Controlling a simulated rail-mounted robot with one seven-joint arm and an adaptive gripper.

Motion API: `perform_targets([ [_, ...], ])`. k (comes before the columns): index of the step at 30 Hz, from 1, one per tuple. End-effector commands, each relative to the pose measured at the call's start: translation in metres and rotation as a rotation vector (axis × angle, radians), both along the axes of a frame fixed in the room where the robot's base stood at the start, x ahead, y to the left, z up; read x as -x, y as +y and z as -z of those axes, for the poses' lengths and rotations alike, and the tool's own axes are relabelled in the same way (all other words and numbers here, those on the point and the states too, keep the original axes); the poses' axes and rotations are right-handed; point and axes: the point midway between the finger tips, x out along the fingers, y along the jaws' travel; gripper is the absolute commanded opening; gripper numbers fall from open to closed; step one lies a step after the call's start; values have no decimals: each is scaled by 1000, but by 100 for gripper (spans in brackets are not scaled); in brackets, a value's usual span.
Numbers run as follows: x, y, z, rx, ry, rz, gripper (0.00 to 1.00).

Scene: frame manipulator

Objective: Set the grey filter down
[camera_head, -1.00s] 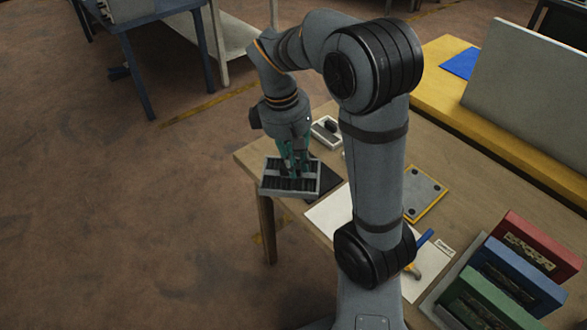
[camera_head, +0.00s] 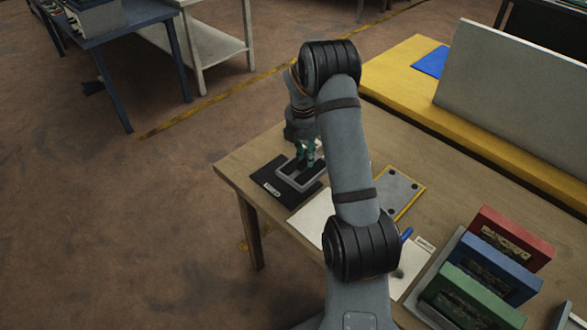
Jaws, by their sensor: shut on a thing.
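The grey filter (camera_head: 289,178), a flat rectangular grey frame with a dark inside, is over the black mat (camera_head: 270,178) near the left end of the wooden table. The mat's left part, with a small white label, shows beside it. My gripper (camera_head: 306,158), with green fingers, points down at the filter and is shut on it. My arm hides part of the filter's right side. I cannot tell whether the filter touches the mat or hangs just above it.
A white sheet (camera_head: 312,218) and a grey plate with a yellow edge (camera_head: 402,190) lie to the right. Red (camera_head: 512,238), blue (camera_head: 500,268) and green (camera_head: 468,298) upright blocks stand at front right. A yellow bench (camera_head: 400,68) with a grey panel (camera_head: 515,95) runs behind.

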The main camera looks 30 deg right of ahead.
Motion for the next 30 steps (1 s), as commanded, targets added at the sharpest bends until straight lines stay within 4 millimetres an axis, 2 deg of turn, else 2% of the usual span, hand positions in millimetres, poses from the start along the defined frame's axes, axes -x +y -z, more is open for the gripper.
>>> perform_targets([
  [3, -11, 19, 12, 0, 2, -1, 0],
  [8, -19, 31, 21, 1, 0, 1, 0],
  [11, -19, 33, 27, 1, 2, 2, 0],
  [18, -19, 33, 59, 0, 2, 2, 0],
  [30, -20, 33, 67, 1, -1, 3, 0],
])
